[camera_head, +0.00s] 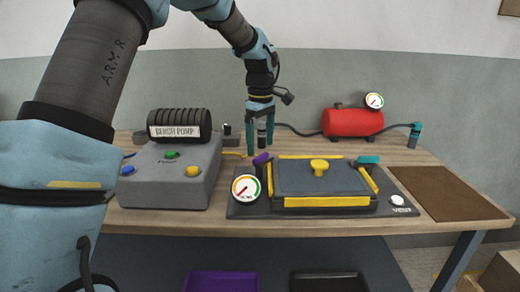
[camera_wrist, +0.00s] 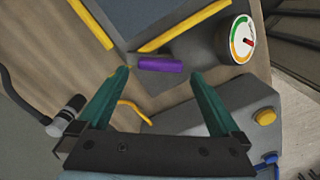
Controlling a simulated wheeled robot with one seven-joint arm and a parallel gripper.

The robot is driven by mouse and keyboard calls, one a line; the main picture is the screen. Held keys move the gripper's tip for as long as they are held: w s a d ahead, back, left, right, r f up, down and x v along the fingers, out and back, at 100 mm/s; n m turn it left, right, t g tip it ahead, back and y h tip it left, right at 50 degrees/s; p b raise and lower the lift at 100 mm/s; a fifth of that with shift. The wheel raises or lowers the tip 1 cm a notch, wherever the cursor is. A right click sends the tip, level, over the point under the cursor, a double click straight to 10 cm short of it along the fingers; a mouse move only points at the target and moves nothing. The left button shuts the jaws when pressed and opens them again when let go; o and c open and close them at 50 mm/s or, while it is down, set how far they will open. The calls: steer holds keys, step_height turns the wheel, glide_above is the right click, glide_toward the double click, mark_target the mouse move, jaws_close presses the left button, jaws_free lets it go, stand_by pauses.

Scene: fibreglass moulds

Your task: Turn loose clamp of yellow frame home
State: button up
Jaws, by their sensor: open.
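The yellow frame (camera_head: 326,202) runs in bars around a dark grey lid with a yellow knob (camera_head: 319,166). A clamp with a purple handle (camera_head: 261,159) is at the frame's back left corner. A clamp with a teal handle (camera_head: 368,160) is at its back right corner. My gripper (camera_head: 261,150) is open and empty, pointing down behind the purple handle. In the wrist view, the purple handle (camera_wrist: 160,65) lies across the gap just beyond my open fingertips (camera_wrist: 160,76), seemingly untouched. I cannot tell how firmly either clamp is seated.
A round gauge (camera_head: 246,188) stands left of the frame. The grey bench pump (camera_head: 172,175) with coloured buttons is farther left. A red tank (camera_head: 352,122) and its hose are behind. A brown mat (camera_head: 448,191) on the right is bare. Purple and black bins sit below.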

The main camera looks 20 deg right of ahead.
mark_target(262, 156)
steer(key=shift+f, duration=1.65)
steer(key=c, duration=1.2)
steer(key=shift+o, duration=0.2)
steer(key=shift+s+m+p, duration=0.1)
steer(key=shift+m+p, duration=0.2)
steer(key=m+p, duration=0.1)
steer(key=m, duration=0.3)
steer(key=shift+s+r, duration=0.1)
steer(key=m+p, duration=0.1)
steer(key=m, duration=0.3)
steer(key=shift+s+m, duration=0.15)
steer(key=shift+m, duration=0.15)
